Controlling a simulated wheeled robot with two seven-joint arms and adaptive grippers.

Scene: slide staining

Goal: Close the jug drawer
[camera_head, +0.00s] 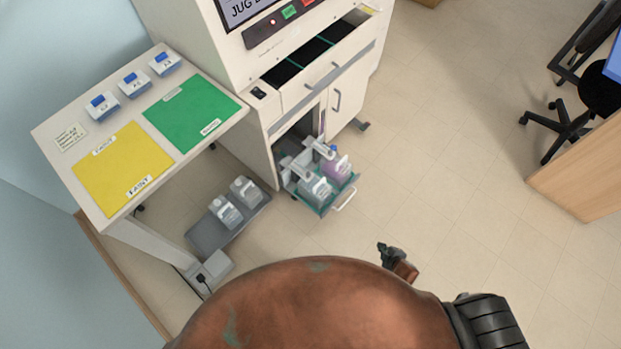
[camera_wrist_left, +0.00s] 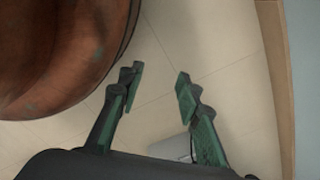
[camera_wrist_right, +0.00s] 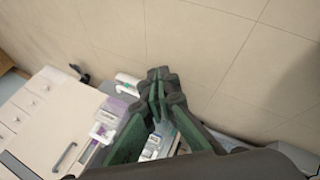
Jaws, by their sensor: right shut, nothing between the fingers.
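The jug drawer (camera_head: 323,209) is pulled out from the low bay of the white machine (camera_head: 290,85). It holds jugs, one with purple liquid (camera_head: 341,165) and one paler (camera_head: 315,188). Its white handle (camera_head: 345,199) is at the front. My right gripper (camera_head: 384,247) is in front of the drawer, apart from the handle in the head view. In the right wrist view its fingers (camera_wrist_right: 158,78) are together and empty, partly hiding the jugs behind them. My left gripper (camera_wrist_left: 157,76) is open and empty over the floor; the head view does not show it.
A grey floor tray (camera_head: 206,237) with two jugs lies left of the drawer, beneath the table with yellow (camera_head: 120,170) and green mats (camera_head: 195,112). A cabinet door with a handle (camera_head: 337,101) is right of the bay. Floor on the right (camera_head: 440,150) is clear.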

